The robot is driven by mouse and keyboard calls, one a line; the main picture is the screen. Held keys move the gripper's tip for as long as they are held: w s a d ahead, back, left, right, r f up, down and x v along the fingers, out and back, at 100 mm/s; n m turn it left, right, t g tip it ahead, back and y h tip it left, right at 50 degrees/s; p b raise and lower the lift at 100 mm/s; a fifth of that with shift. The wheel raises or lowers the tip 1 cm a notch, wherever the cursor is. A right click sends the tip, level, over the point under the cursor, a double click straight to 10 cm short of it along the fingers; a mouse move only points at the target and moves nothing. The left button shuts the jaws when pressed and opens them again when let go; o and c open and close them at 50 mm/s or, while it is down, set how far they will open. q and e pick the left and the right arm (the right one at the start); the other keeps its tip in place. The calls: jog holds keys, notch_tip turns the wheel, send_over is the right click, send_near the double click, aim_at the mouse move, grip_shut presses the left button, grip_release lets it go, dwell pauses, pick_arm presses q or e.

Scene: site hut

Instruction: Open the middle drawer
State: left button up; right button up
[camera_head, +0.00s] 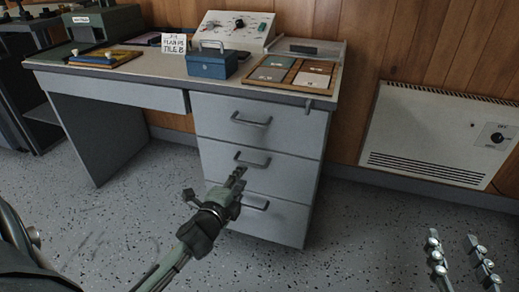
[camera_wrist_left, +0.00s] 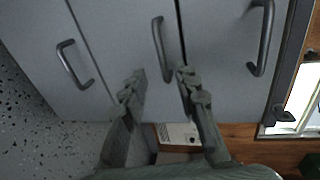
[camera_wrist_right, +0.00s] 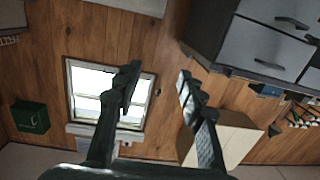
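The grey desk pedestal has three stacked drawers, each with a dark bar handle. The middle drawer (camera_head: 222,161) looks shut or nearly so; its handle (camera_head: 252,160) also shows in the left wrist view (camera_wrist_left: 161,50). My left gripper (camera_head: 238,174) is just in front of the middle drawer, close below its handle. In the left wrist view my left gripper (camera_wrist_left: 161,76) is open, with the middle handle lying between and ahead of its fingertips. Contact cannot be told. My right gripper (camera_head: 453,238) is open and empty at lower right, away from the desk; it also shows in the right wrist view (camera_wrist_right: 158,80).
The top drawer handle (camera_head: 250,120) and bottom drawer handle (camera_head: 256,203) are close above and below. The desktop (camera_head: 150,66) holds a blue box (camera_head: 212,64), a control panel and a tile tray. A white heater (camera_head: 435,135) is on the right wall. The floor before the pedestal is clear.

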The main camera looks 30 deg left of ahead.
aim_at(250, 165)
pick_arm(q)
jog(key=shift+b+x, duration=0.5)
jog(key=shift+x, duration=3.75)
pick_arm(e)
jog(key=shift+a+r+t+y, duration=0.25)
jog(key=shift+a+r+t, duration=0.15)
jog(key=shift+r, duration=0.45)
jog(key=shift+a+r+t+y, duration=0.3)
jog(key=shift+r+t, duration=0.15)
jog(key=shift+r, duration=0.45)
jog(key=shift+a+r+t+y, duration=0.25)
jog(key=shift+a+r+t, duration=0.15)
jog(key=shift+r, duration=0.45)
pick_arm(q)
jog(key=shift+r, duration=0.15)
grip_shut()
